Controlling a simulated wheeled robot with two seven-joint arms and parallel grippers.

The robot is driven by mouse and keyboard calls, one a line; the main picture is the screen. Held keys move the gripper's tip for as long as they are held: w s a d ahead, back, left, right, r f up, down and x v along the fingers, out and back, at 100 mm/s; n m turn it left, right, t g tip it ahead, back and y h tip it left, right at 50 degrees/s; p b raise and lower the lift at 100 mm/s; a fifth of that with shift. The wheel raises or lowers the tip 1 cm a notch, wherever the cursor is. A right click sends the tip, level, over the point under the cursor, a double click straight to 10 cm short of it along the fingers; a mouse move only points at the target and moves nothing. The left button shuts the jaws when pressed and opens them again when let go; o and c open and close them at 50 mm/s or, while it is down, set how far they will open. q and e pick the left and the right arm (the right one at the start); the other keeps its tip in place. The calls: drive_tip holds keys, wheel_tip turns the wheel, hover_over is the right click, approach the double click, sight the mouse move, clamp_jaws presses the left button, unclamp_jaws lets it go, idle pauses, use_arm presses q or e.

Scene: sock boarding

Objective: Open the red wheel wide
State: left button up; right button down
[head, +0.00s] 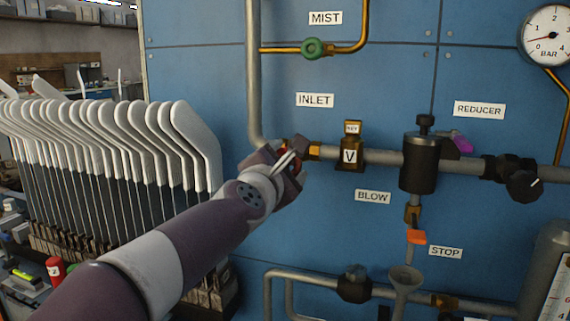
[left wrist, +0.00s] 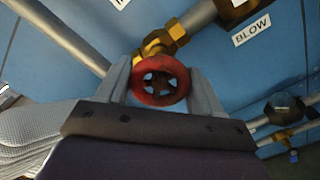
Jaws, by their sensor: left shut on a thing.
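The red wheel (left wrist: 160,97) is a small round handwheel with spokes, on a brass fitting (left wrist: 163,40) of the inlet pipe. In the left wrist view it sits between the two fingers of my left gripper (left wrist: 161,88), which is shut on its rim from both sides. In the head view my left gripper (head: 291,160) is at the pipe just below the INLET label (head: 315,100). There it hides most of the wheel, and only a bit of red shows. My right gripper is in neither view.
A blue panel (head: 200,80) carries pipes, a brass V block (head: 350,156), a black reducer (head: 419,165), a green MIST valve (head: 313,47) and a pressure gauge (head: 548,36). A rack of white sock boards (head: 155,125) stands close left of my left arm.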

use_arm(q)
drive_tip(key=o, duration=1)
drive_tip(key=shift+d, duration=0.15)
drive_tip(key=v, duration=1.2)
drive_tip(key=shift+s+b, duration=0.3)
drive_tip(key=shift+b, duration=0.1)
drive_tip(key=shift+r, duration=0.1)
